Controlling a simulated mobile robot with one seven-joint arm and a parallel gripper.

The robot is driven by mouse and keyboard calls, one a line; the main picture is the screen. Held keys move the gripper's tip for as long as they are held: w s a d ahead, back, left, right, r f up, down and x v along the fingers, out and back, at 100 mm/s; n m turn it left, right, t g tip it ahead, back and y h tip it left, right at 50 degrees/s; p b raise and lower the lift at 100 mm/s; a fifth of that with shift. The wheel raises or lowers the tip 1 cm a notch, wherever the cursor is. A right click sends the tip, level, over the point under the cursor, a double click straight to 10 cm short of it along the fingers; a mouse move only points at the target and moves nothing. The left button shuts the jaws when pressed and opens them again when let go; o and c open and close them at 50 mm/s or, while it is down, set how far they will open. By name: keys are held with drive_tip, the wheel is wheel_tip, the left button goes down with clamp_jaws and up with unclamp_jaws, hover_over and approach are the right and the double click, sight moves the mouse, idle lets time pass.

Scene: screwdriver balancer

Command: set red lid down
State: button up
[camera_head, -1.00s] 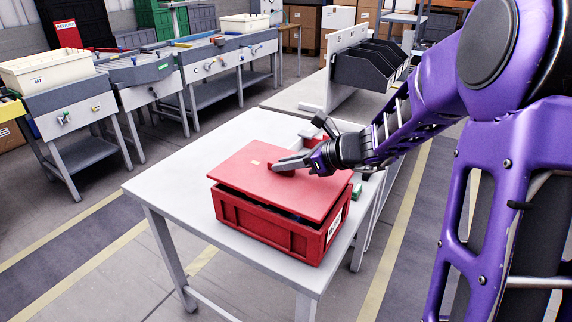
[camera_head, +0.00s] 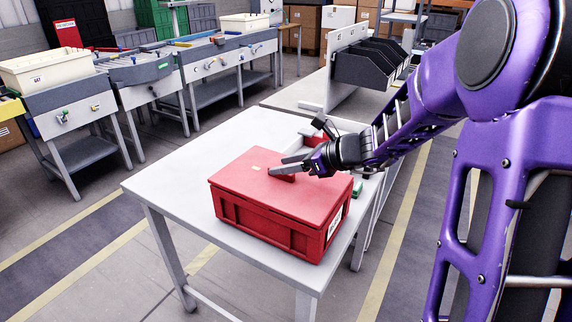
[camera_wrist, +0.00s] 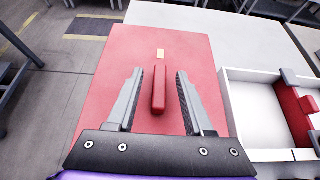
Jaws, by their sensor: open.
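The red lid (camera_head: 250,174) lies flat on the red crate (camera_head: 262,223) and covers its top, with no clear gap at the near side. The crate stands on the grey-white table. In the wrist view the lid (camera_wrist: 120,70) shows a raised red handle (camera_wrist: 159,90) and a small tan label. My gripper (camera_head: 283,168) is over the lid at its handle. In the wrist view my gripper (camera_wrist: 158,78) is open, with one finger on each side of the handle and a gap on both sides. The crate's inside is hidden.
A white tray (camera_wrist: 243,115) with a red part in it sits right of the crate in the wrist view. The white table (camera_head: 165,180) has free room left of the crate. Black bins (camera_head: 365,68) stand on a table behind.

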drive_tip(key=shift+r, duration=0.25)
drive_tip(key=p+v, duration=0.3)
drive_tip(key=v, duration=0.9)
drive_tip(key=shift+r, duration=0.35)
